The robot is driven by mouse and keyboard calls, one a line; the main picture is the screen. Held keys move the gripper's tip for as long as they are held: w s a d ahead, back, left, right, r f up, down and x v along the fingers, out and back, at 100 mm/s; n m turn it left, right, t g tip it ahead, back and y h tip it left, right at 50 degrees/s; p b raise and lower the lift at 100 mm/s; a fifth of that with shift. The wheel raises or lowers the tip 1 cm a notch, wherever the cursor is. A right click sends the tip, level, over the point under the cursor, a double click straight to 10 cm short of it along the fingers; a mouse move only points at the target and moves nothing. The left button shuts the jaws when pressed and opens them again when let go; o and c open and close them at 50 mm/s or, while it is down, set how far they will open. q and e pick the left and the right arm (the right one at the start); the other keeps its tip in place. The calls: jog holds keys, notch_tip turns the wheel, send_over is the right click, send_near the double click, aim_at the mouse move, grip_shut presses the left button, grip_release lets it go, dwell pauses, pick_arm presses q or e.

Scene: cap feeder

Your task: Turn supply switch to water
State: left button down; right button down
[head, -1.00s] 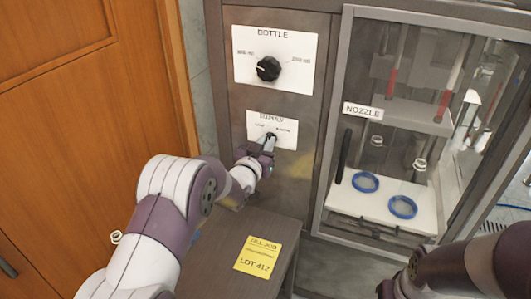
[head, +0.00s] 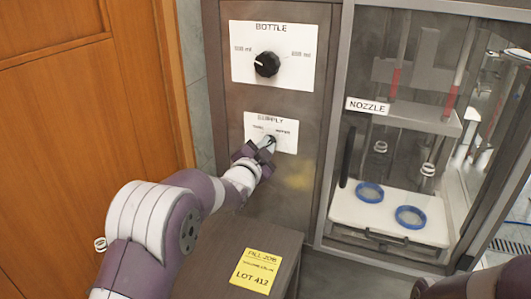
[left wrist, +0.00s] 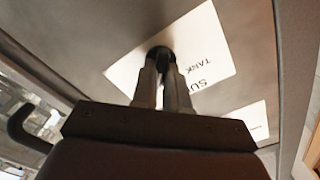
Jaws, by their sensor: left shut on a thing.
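The supply plate (head: 284,124) is a white label on the metal panel, with small words at its left and right. In the left wrist view the plate (left wrist: 205,35) shows the word TANK. The supply switch (left wrist: 158,52) is a small dark knob on this plate, mostly hidden behind my fingers. My left gripper (head: 268,143) is at the switch, its fingers shut on it. It also shows in the left wrist view (left wrist: 165,75), fingertips at the knob. Which way the switch points cannot be told. My right gripper is not clearly seen; only part of my right arm shows at the lower right.
The bottle plate with its black knob (head: 266,64) is above the supply plate. A glass cabinet (head: 345,150) labelled NOZZLE stands to the right, with two blue rings (head: 369,192) on a white tray. A yellow note (head: 256,270) lies on a brown surface below.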

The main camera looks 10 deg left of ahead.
dwell(0.3)
pick_arm(q)
jog(key=c, duration=1.1)
grip_release()
jog(key=shift+c, duration=0.2)
jog(key=shift+s, duration=0.15)
jog(key=s+a+b, duration=0.1)
jog(key=s+a, duration=0.1)
jog(key=s, duration=1)
jog(key=shift+a, duration=0.2)
jog(key=shift+s, duration=0.1)
